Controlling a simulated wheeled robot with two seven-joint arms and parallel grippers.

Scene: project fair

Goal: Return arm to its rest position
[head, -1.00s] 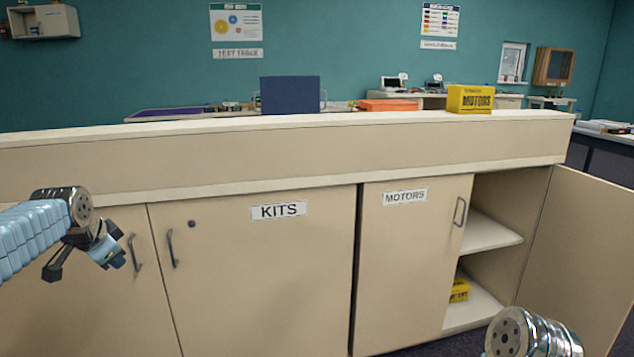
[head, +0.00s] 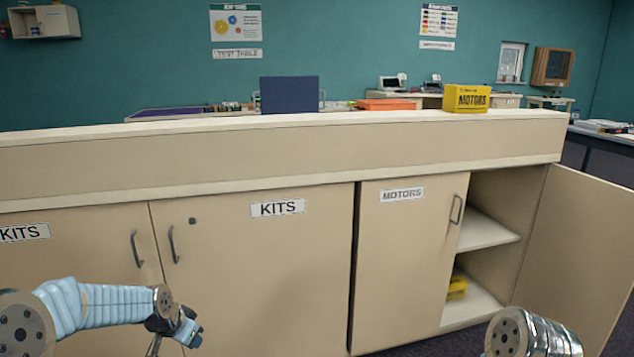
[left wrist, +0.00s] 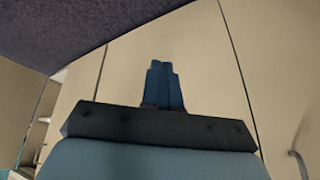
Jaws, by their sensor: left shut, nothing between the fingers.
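My left arm (head: 110,303) reaches in from the left in the head view, in front of the KITS cabinet doors (head: 262,275). My left gripper (head: 188,329) is at its end, low before the doors and apart from the handles. In the left wrist view its two blue fingers (left wrist: 165,86) lie together, shut with nothing between them. Of my right arm only a rounded metal link (head: 530,336) shows at the lower right of the head view; its gripper is out of view.
The right-hand cabinet door (head: 590,240) stands wide open, with a yellow box (head: 457,289) on the low shelf. On the counter (head: 400,118) are a yellow MOTORS box (head: 466,98), a dark blue panel (head: 289,95) and an orange box (head: 388,104). Dark carpet (left wrist: 70,30) shows in the left wrist view.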

